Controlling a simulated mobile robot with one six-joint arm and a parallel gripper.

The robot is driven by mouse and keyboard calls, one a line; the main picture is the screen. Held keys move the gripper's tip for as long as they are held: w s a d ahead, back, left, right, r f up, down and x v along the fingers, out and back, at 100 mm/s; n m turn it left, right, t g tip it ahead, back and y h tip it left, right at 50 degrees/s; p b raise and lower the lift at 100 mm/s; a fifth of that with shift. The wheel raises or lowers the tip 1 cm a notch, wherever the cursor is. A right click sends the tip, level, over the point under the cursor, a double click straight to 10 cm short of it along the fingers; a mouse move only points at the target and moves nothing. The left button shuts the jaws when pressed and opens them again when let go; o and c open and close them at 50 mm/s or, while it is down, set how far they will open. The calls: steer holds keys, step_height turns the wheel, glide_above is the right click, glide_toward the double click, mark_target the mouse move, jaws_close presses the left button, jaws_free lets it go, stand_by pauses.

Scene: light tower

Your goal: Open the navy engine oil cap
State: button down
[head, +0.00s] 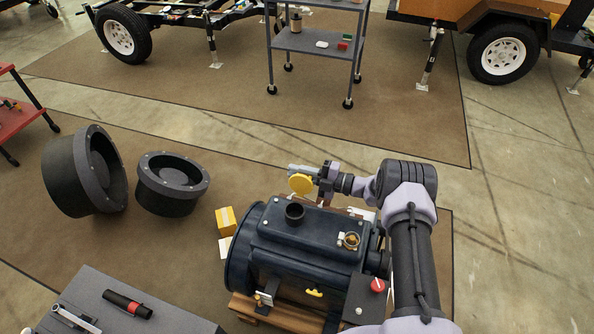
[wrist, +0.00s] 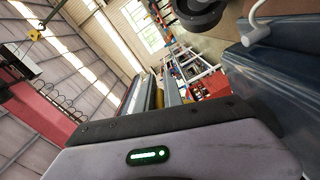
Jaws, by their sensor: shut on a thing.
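The navy engine (head: 300,255) sits on a wooden pallet at lower centre in the head view. My gripper (head: 298,170) is above the back of the engine, shut on a round yellow cap (head: 302,185). In the wrist view, a bit of yellow (wrist: 160,98) shows between my two pale fingers; most of the cap is hidden there.
A dark pipe stub (head: 294,212) stands on the engine top, and a red knob (head: 378,285) is at its right front. A yellow box (head: 226,220) and two black flanged drums (head: 172,184) lie left. A grey cabinet top (head: 130,305) is at lower left.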

stand_by(0.3)
steer(key=c, duration=1.5)
jaws_free()
steer(key=shift+r, duration=0.1)
steer(key=p+v, duration=0.3)
steer(key=v, duration=1.4)
steer(key=shift+d, duration=0.2)
steer(key=shift+r, duration=0.15)
